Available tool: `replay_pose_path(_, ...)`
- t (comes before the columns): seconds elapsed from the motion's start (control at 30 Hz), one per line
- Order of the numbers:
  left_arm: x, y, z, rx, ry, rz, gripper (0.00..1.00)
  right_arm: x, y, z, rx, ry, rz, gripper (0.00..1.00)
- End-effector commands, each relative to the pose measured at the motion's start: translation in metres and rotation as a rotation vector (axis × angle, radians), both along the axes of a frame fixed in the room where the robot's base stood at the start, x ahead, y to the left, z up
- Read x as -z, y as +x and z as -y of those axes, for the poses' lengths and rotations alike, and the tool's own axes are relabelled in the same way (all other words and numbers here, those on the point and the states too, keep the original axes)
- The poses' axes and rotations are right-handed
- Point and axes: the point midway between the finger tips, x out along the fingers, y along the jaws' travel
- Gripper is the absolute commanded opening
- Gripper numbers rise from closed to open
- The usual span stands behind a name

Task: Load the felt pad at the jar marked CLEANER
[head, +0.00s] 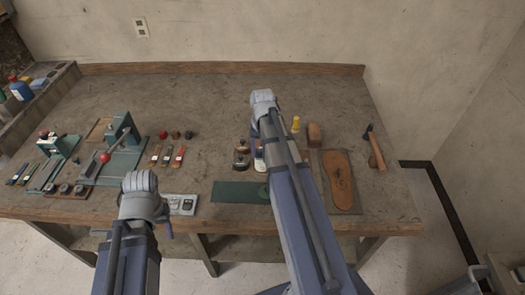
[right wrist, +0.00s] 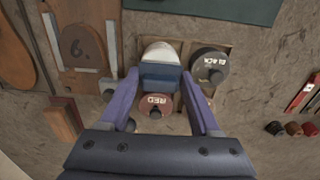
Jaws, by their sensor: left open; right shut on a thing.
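In the right wrist view, my right gripper (right wrist: 160,73) is shut on a blue block (right wrist: 160,76), which I take to be the felt pad's holder. Its felt face is not visible. The block is over the near part of a round white-topped jar (right wrist: 160,51); I cannot tell whether they touch. Jars marked BLACK (right wrist: 210,65) and RED (right wrist: 155,105) stand beside it. No CLEANER marking is readable. In the head view my right arm hides most of that gripper. My left gripper (head: 167,229) is at the table's front edge, mostly hidden by its own wrist, and holds nothing visible.
A green mat (head: 235,192) lies in front of the jars. A board with a brown sole (head: 341,180) and a hammer (head: 374,149) lie to the right. A green press (head: 122,135) and several strips stand to the left. The back of the table is clear.

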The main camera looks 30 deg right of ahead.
Motion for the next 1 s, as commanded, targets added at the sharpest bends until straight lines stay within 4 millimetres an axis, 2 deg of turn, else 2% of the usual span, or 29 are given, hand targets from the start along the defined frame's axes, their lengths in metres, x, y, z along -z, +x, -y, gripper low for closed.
replay_pose_path(1.0, 0.0091, 0.0000, 0.0000, 0.000, 0.000, 0.000, 0.50, 0.0091, 0.0000, 0.0000, 0.000, 0.000, 0.000, 0.19)
